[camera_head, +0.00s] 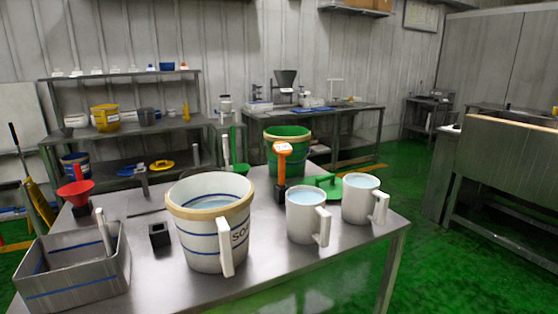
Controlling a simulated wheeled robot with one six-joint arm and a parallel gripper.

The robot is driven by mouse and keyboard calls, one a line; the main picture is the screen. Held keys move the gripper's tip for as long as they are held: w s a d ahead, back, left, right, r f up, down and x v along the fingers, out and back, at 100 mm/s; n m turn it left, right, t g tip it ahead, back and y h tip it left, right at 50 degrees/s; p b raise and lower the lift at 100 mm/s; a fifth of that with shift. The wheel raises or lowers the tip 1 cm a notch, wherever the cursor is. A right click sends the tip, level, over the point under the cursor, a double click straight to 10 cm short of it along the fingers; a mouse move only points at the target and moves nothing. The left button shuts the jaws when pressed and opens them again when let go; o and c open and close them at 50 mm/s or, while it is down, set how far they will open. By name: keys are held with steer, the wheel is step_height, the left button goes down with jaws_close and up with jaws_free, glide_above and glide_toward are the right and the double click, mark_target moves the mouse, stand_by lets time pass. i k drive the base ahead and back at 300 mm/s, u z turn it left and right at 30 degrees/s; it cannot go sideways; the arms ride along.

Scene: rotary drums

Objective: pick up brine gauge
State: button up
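A small black square holder (160,236) sits empty-looking on the table, left of the large white bucket. My gripper is not in view.
The metal table (262,275) also holds a large white bucket (205,240), two white jugs (306,222) (357,205) of liquid, a green bucket (278,160), a green lid (334,190), a grey bin (75,275) and a red funnel (76,190). Green floor (445,260) is clear at right.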

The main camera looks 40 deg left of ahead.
mark_target(281, 148)
steer(key=u, duration=0.45)
steer(key=i, duration=0.6)
steer(key=u, duration=0.6)
